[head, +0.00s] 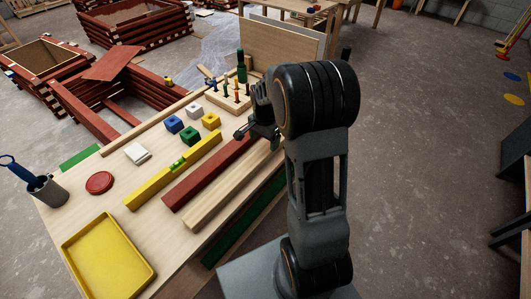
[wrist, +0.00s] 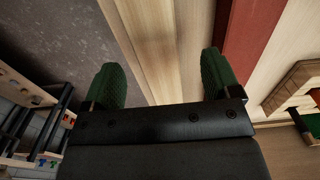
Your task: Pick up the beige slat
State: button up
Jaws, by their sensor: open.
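The beige slat (head: 225,192) is a long pale wooden bar lying on the table, to the right of a dark red slat (head: 207,174). My gripper (head: 260,134) is over the far end of the beige slat, and my arm partly covers that area in the head view. In the wrist view, my gripper (wrist: 162,82) is open with its green fingertips spread on either side of the beige slat (wrist: 165,45), and nothing is held. The red slat (wrist: 251,35) shows to the right there. I cannot tell the exact height above the slat.
A peg board with a green bottle (head: 242,67) stands beyond my gripper. The table edge lies close by.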

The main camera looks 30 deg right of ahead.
aim_at(265, 148)
jog(key=shift+s+f, duration=0.15)
jog(key=shift+f, duration=1.4)
jog(key=shift+s+f, duration=0.1)
jog(key=shift+f, duration=1.45)
jog(key=shift+w+r, duration=0.1)
jog(key=c, duration=1.5)
